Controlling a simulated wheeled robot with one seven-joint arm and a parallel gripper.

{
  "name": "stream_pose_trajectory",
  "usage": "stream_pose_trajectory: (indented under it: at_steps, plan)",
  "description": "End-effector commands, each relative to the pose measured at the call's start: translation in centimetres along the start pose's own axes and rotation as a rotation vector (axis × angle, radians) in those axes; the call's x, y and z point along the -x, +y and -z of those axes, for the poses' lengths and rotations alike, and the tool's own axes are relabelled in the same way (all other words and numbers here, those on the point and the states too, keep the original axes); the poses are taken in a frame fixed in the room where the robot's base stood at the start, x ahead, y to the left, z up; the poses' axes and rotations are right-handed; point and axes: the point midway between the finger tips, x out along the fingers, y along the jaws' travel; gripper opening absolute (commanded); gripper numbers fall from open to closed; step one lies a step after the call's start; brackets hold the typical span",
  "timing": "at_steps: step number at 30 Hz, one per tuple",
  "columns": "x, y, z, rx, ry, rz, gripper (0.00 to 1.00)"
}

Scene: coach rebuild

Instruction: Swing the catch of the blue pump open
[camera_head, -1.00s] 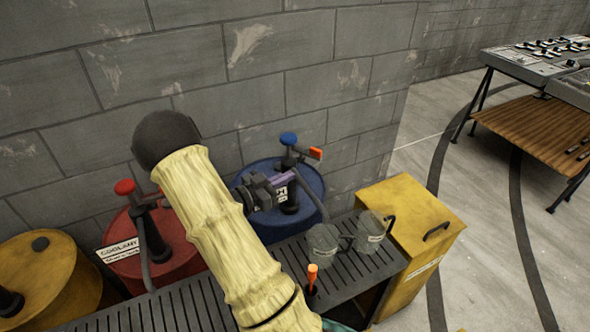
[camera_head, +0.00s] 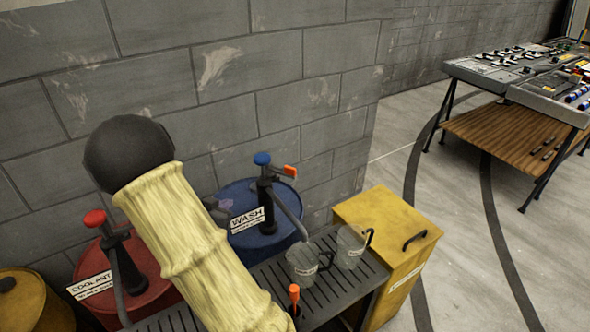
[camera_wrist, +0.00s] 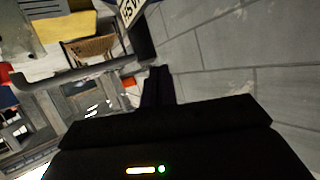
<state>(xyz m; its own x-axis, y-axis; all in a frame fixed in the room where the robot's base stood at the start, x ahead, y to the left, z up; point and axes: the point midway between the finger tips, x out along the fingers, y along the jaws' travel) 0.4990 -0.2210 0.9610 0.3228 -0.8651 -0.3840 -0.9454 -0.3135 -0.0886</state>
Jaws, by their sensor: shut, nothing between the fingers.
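The blue pump (camera_head: 266,195) stands on the blue WASH drum (camera_head: 244,207), with a blue knob on top. Its orange catch (camera_head: 290,171) sticks out to the right near the top. In the head view my yellow-sleeved arm hides most of my gripper; only a dark bit shows left of the pump, apart from it. In the wrist view my gripper (camera_wrist: 157,72) is shut and empty. A small orange piece (camera_wrist: 129,81) shows left of the fingertips, perhaps the catch; I cannot tell whether they touch.
A red COOLANT drum (camera_head: 141,287) with a red-knobbed pump stands at left, beside a yellow drum (camera_head: 35,305). Clear jugs (camera_head: 304,262) stand on the slatted bench (camera_head: 275,275). An upright orange-handled item (camera_head: 294,297) is nearby. A yellow cabinet (camera_head: 385,225) stands right.

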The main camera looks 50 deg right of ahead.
Motion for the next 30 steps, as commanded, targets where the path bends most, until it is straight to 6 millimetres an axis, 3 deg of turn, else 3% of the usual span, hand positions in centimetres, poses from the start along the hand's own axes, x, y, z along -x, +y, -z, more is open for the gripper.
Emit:
stream_pose_trajectory:
  at_steps: [3, 6, 10, 14, 19, 24, 30]
  plan:
    - [3.3, -3.2, -1.4, 0.055, -0.189, 0.215, 0.0]
    - [7.0, -4.8, -2.8, 0.14, -0.34, 0.377, 0.0]
    - [12.4, -5.1, -4.7, 0.295, -0.517, 0.559, 0.0]
    - [17.8, -3.0, -6.2, 0.497, -0.668, 0.696, 0.0]
    - [23.0, 2.3, -7.2, 0.803, -0.806, 0.783, 0.0]
    - [24.7, 6.5, -7.3, 1.006, -0.859, 0.784, 0.0]
    - [24.9, 7.3, -7.3, 1.046, -0.87, 0.777, 0.0]
